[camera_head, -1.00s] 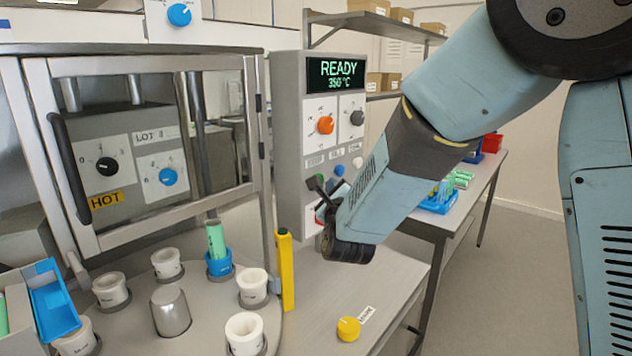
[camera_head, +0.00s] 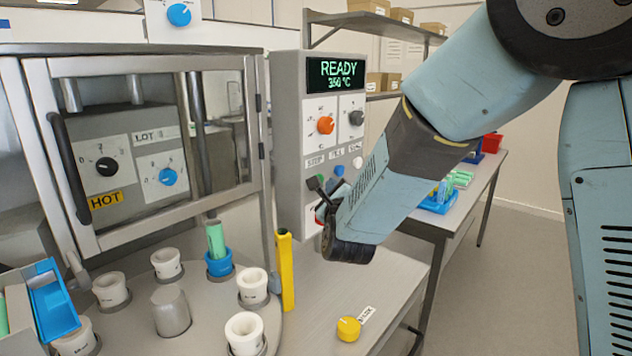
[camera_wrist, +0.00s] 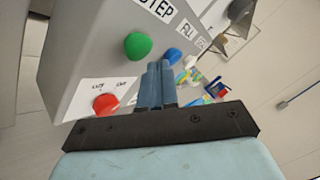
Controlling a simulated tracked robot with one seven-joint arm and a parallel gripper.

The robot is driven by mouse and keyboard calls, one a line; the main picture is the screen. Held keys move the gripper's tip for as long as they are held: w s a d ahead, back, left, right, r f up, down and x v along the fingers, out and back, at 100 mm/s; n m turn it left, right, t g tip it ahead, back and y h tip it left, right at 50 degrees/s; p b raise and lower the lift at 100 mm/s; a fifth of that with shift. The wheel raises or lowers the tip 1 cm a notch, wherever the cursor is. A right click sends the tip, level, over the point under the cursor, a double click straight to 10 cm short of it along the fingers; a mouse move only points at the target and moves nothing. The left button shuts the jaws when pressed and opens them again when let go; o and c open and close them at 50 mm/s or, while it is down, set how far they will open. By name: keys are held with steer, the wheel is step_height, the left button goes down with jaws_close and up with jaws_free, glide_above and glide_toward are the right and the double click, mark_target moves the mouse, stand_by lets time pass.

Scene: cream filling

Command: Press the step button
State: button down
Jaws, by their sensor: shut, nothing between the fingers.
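The step button is a green dome (camera_wrist: 138,45) under the STEP label (camera_wrist: 157,9) on the grey control box, in the wrist view. In the head view the STEP label (camera_head: 314,161) shows, and the button below it is mostly hidden behind my gripper. My gripper (camera_wrist: 158,66) is shut and empty. In the wrist view its fingertips lie just beside the green button, toward the blue one, and appear apart from it. In the head view my gripper (camera_head: 322,188) is in front of the lower control panel.
The display (camera_head: 336,75) reads READY, 350 °C. A yellow post (camera_head: 285,270) and a turntable with white cups (camera_head: 253,286) stand at the left.

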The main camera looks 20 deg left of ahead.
steer(key=shift+a, duration=0.4)
stand_by(0.7)
steer(key=shift+w+a+r, duration=0.1)
steer(key=shift+w+a, duration=0.1)
steer(key=shift+a, duration=0.3)
stand_by(0.7)
steer(key=shift+s+d, duration=0.1)
steer(key=shift+d, duration=0.05)
steer(key=shift+s+d, duration=0.3)
steer(key=shift+d, duration=0.55)
steer(key=shift+s+d, duration=0.3)
steer(key=shift+d, duration=0.45)
steer(key=shift+s+d, duration=0.35)
steer(key=shift+d, duration=0.35)
steer(key=shift+s+d, duration=0.3)
steer(key=shift+d, duration=0.45)
